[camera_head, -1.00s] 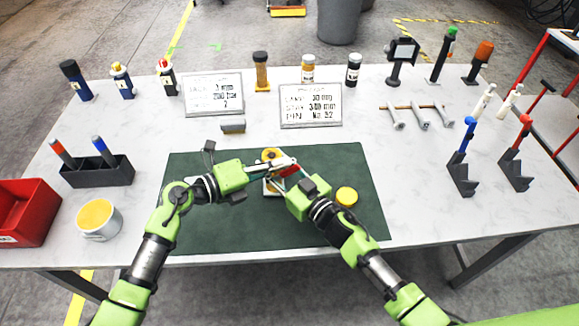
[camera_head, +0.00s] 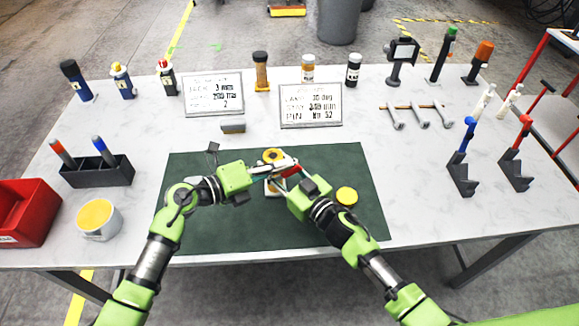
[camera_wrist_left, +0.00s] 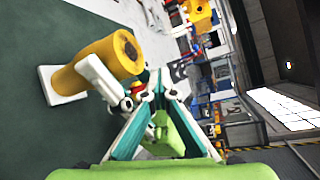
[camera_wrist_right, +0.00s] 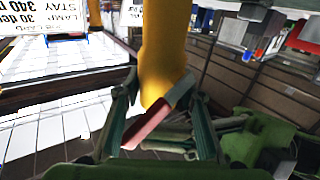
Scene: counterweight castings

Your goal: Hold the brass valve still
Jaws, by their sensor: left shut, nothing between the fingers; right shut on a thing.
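The brass valve (camera_head: 273,155) is a yellow cylinder with a dark hole in its end, on a pale base on the green mat. In the left wrist view the valve (camera_wrist_left: 95,65) has a pale bar beside it. A red and grey bar (camera_wrist_right: 150,125) crosses between the right fingers, in front of the yellow body. My right gripper (camera_head: 291,176) is shut on the valve; which part it grips is partly hidden. My left gripper (camera_head: 272,172) is shut and empty, close beside the valve and the right gripper.
The green mat (camera_head: 220,225) is mostly clear, with a yellow disc (camera_head: 347,196) at its right. Two white signs (camera_head: 311,105) stand behind it. A black holder (camera_head: 98,172), a can (camera_head: 98,220) and a red bin (camera_head: 22,212) are at the left. Upright tools (camera_head: 463,155) stand at the right.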

